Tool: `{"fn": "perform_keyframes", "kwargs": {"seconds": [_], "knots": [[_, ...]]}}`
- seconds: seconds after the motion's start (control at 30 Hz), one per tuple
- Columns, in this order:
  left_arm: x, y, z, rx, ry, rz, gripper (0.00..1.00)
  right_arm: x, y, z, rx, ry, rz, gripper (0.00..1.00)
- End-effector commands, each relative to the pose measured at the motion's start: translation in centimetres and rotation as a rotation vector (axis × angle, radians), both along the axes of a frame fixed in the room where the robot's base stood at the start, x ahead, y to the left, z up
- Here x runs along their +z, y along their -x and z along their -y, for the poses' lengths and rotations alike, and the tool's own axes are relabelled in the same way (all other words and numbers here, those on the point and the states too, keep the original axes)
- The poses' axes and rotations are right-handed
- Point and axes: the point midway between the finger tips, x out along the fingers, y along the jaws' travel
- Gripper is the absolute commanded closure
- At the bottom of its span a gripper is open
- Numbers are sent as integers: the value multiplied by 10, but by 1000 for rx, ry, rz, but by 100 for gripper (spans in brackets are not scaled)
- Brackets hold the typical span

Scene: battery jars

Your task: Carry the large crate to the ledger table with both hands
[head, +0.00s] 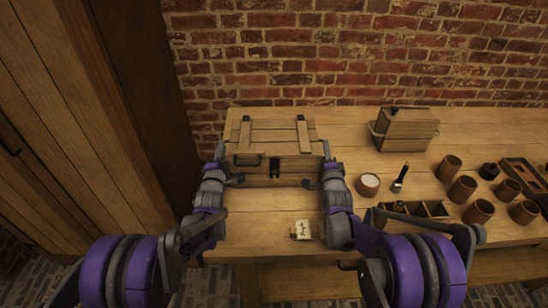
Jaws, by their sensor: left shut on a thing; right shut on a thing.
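The large wooden crate (277,169) is near the left end of a wooden table (262,218), with slatted planks and two raised battens on top and a dark latch on its front. My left gripper (228,166) is shut on its left side and my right gripper (319,167) on its right side. The jaw contacts are partly hidden by my wrists. The crate looks level; I cannot tell whether it rests on the table or hangs just above it. Nothing visible confirms whether this is the ledger table.
A small tag with writing (303,229) lies in front of the crate. To the right are a white-topped jar (368,184), a dark brush-like tool (400,178), a lidded wooden box (405,130), a divided tray (436,209) and several brown cups (462,188). A brick wall stands behind.

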Motion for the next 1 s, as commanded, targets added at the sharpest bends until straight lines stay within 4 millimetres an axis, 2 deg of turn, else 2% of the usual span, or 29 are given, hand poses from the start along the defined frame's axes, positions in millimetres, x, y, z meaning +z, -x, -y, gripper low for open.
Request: {"fn": "perform_keyframes", "kwargs": {"seconds": [0.37,0.8,1.0], "knots": [[9,-1,0,0,0,4,100,9,-1,0,0,0,4,100],[53,-6,0,-1,0,17,100,53,-6,0,-1,0,17,100],[64,-7,0,0,0,21,100,64,-7,0,0,0,21,100]]}}
